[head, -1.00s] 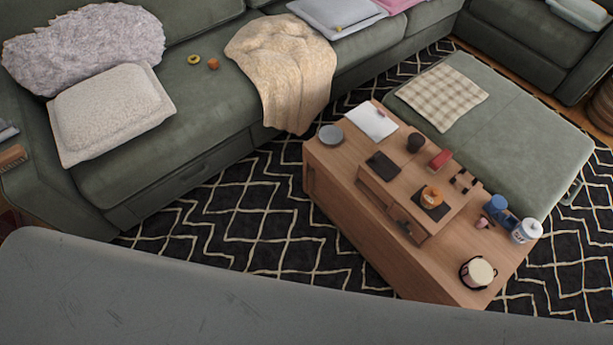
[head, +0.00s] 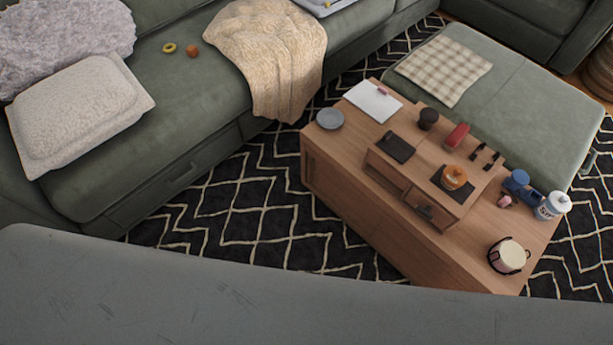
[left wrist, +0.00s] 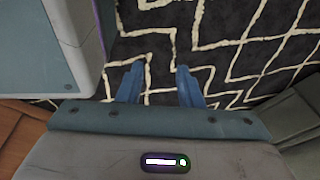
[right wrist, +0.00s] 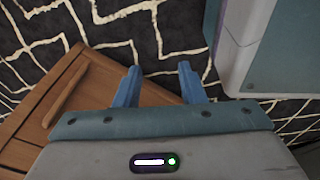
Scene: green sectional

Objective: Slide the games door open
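The wooden coffee table (head: 355,205) stands on the rug at the right of the head view. Its long front side faces me and looks like plain wood, with no door clearly made out there. A wooden panel (right wrist: 95,85) with a raised bar (right wrist: 66,102) shows at the left of the right wrist view; I cannot tell whether it is the games door. My right gripper (right wrist: 159,75) is open and empty, just beside this panel and apart from the bar. My left gripper (left wrist: 160,75) is open and empty above the rug. Neither gripper shows in the head view.
A raised shelf (head: 445,205) on the tabletop has small compartments. A mug-like pot (head: 508,256), a white bottle (head: 553,205) and a grey plate (head: 330,118) stand on the table. The green sofa (head: 180,120) is at the left, the ottoman (head: 530,100) behind. Patterned rug (head: 240,210) lies open between.

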